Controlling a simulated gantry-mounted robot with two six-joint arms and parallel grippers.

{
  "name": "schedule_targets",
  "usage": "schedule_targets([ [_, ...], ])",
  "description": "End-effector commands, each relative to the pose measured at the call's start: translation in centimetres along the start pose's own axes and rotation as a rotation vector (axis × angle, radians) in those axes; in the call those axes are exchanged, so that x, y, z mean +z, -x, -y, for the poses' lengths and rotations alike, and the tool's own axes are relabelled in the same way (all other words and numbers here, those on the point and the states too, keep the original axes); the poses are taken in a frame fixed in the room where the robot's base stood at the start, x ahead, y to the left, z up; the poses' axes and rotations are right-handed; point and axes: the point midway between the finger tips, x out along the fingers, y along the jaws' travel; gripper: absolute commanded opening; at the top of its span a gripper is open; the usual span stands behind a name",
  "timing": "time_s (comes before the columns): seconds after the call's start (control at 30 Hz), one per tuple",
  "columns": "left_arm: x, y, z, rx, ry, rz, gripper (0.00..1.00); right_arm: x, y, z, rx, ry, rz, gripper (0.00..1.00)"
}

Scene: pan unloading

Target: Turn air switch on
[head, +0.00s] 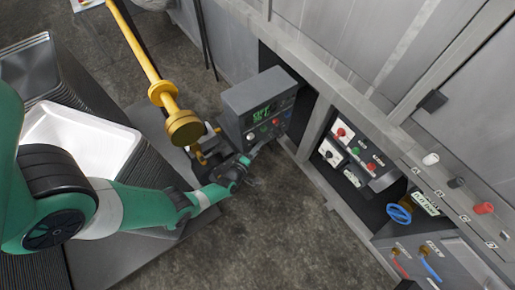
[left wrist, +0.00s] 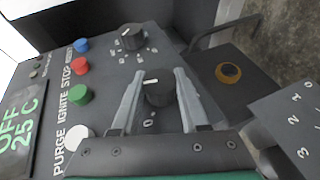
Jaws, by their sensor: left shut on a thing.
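A grey control box (head: 255,98) with a green display stands in the middle of the head view. In the left wrist view its dark panel (left wrist: 105,65) has a column of buttons and two black rotary knobs. My left gripper (head: 248,158) is at the lower side of the box. In the left wrist view the gripper (left wrist: 160,78) has its two fingers on either side of the nearer black knob (left wrist: 158,88), shut on it. The other black knob (left wrist: 133,38) is beyond the fingertips. I cannot read which knob is the air switch. My right gripper is not in view.
The display (left wrist: 18,130) reads OFF and 25 C. White, green, red and blue buttons sit beside the knobs. A yellow pipe (head: 140,50) ends left of the box. Stacked trays (head: 70,130) stand at left. A panel with a blue valve wheel (head: 399,213) is at right.

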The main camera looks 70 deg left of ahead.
Motion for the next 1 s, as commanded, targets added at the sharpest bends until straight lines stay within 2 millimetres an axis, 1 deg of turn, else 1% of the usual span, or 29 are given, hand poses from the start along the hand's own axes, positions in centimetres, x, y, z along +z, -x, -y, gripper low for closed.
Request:
schedule_targets([
  [0.27, -0.1, 0.1, -0.4, -0.067, -0.027, -0.002, 0.00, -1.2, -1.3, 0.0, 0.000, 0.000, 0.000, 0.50],
  [0.63, 0.0, 0.1, -0.5, -0.303, -0.123, 0.003, 0.00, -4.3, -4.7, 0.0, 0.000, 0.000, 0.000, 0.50],
  [0.8, 0.1, -0.1, -0.3, -0.408, -0.166, 0.002, 0.00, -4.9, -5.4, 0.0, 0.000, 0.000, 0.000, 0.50],
  [1.0, 0.0, -0.1, 0.1, -0.499, -0.204, 0.001, 0.00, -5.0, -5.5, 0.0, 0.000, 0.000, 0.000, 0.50],
])
